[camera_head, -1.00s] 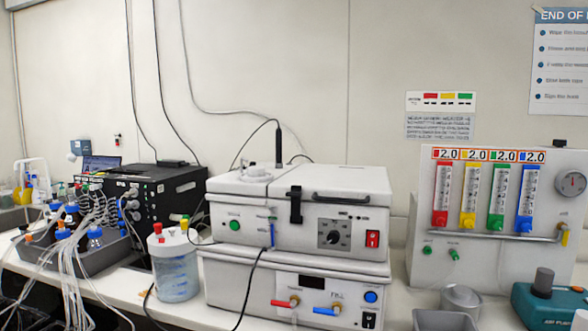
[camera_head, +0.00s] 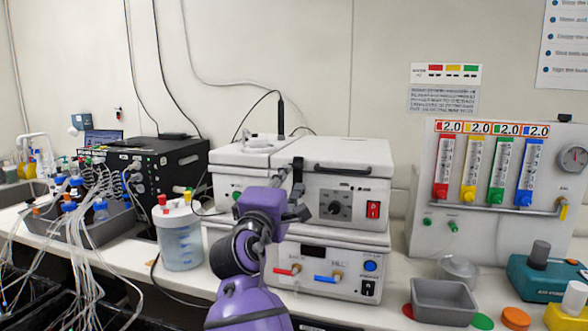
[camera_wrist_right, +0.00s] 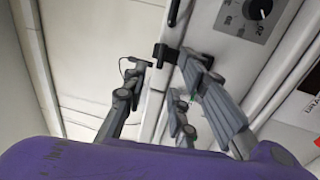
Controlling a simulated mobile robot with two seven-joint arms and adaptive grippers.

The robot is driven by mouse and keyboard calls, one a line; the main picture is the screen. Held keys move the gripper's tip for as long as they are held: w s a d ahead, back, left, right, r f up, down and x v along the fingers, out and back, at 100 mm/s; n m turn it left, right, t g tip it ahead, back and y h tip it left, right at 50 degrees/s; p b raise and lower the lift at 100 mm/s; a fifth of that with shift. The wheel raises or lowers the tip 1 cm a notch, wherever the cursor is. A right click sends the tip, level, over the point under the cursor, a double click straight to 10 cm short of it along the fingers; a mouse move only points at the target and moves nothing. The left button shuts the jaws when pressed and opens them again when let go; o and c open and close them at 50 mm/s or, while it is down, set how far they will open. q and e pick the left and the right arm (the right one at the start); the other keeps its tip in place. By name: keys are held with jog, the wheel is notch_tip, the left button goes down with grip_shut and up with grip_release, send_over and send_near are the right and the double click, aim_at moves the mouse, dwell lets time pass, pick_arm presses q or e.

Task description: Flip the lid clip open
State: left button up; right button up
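The black lid clip (camera_head: 298,167) sits on the front edge of the white shaker's lid (camera_head: 345,152), left of the lid handle. Its lower part is hidden behind my right gripper (camera_head: 293,194) in the head view. In the right wrist view the clip (camera_wrist_right: 164,54) shows just beyond and roughly between the fingertips of my right gripper (camera_wrist_right: 165,68). The fingers are spread and hold nothing. I cannot tell whether a finger touches the clip. The lid looks shut. My left gripper is not in view.
The control dial (camera_head: 334,208) and red switch (camera_head: 373,209) are right of the clip. A lower white unit (camera_head: 375,258) with red and blue valves sits beneath. A clear jar (camera_head: 180,246) stands at left; a grey bin (camera_head: 444,301) stands at front right.

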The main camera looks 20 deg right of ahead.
aim_at(295, 166)
jog(key=x, duration=0.7)
jog(key=shift+d+p, duration=0.1)
jog(key=shift+p, duration=0.2)
grip_shut()
